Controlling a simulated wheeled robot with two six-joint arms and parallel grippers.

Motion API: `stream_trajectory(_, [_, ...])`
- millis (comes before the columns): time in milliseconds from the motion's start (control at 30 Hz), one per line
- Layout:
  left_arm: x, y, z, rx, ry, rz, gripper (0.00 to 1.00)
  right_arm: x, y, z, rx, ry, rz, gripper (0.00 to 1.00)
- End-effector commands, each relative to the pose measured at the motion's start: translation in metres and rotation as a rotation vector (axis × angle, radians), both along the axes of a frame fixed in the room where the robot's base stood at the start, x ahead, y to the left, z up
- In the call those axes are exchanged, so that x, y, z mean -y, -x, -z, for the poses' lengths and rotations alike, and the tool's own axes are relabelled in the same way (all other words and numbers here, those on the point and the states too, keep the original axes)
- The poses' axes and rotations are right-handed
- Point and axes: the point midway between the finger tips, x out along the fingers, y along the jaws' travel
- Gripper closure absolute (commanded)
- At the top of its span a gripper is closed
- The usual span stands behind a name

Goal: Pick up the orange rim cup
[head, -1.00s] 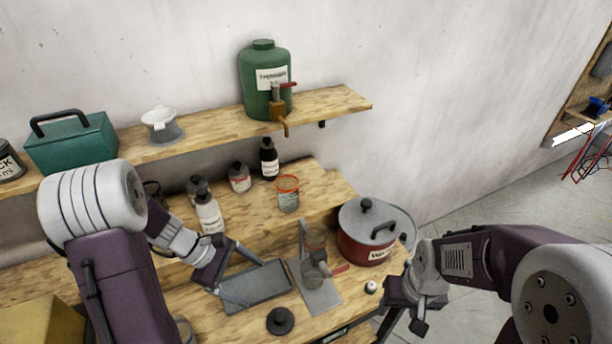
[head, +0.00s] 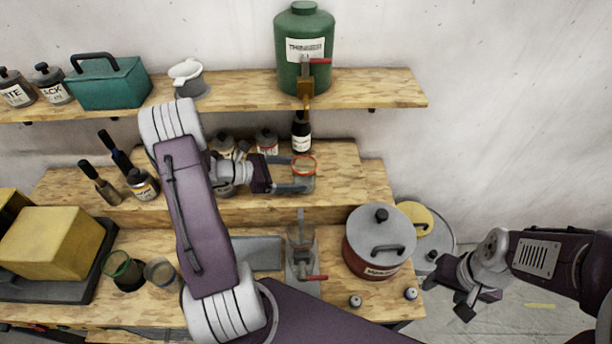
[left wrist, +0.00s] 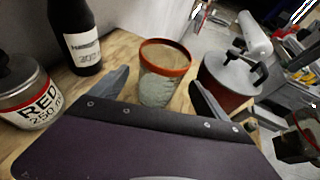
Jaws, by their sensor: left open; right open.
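The orange rim cup (head: 304,168) is a clear cup with an orange rim, upright on the middle wooden step. In the left wrist view the cup (left wrist: 161,84) stands between the two open fingers of my left gripper (left wrist: 158,92), its orange rim facing up. In the head view my left gripper (head: 300,174) reaches in from the left with its fingers at the cup; the near finger covers part of it. I cannot tell whether a finger touches it. My right gripper (head: 474,306) is open and empty at the right, beyond the bench's end.
A dark bottle (head: 301,134) and a red-labelled jar (head: 267,140) stand just behind the cup. A green thinner tank (head: 304,50) sits on the shelf above. A red pot (head: 376,256) stands to the right on the lower level.

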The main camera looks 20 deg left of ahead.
Motion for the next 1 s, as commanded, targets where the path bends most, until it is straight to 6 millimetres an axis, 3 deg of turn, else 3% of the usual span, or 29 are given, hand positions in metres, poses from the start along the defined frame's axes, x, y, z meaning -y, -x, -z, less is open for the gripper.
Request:
stream_trajectory(267, [0.015, -0.011, 0.005, -0.001, -0.001, 0.003, 0.14, 0.000, 0.000, -0.011, 0.000, 0.000, 0.000, 0.45])
stream_trajectory(400, [0.037, -0.023, 0.011, -0.003, 0.002, 0.006, 0.14, 0.000, 0.000, -0.028, 0.000, 0.000, 0.000, 0.45])
stream_trajectory(500, [0.047, -0.033, 0.020, -0.002, -0.001, 0.004, 0.14, 0.000, 0.000, -0.030, 0.000, 0.000, 0.000, 0.45])
stream_trajectory(767, [0.050, -0.037, 0.025, 0.000, -0.003, 0.002, 0.14, 0.000, 0.000, -0.029, 0.000, 0.000, 0.000, 0.45])
stream_trajectory(800, [0.050, -0.037, 0.025, 0.000, -0.003, 0.002, 0.17, 0.000, 0.000, -0.029, 0.000, 0.000, 0.000, 0.45])
stream_trajectory(1000, [0.050, -0.037, 0.025, 0.001, -0.002, 0.002, 0.72, 0.000, 0.000, -0.029, 0.000, 0.000, 0.000, 0.45])
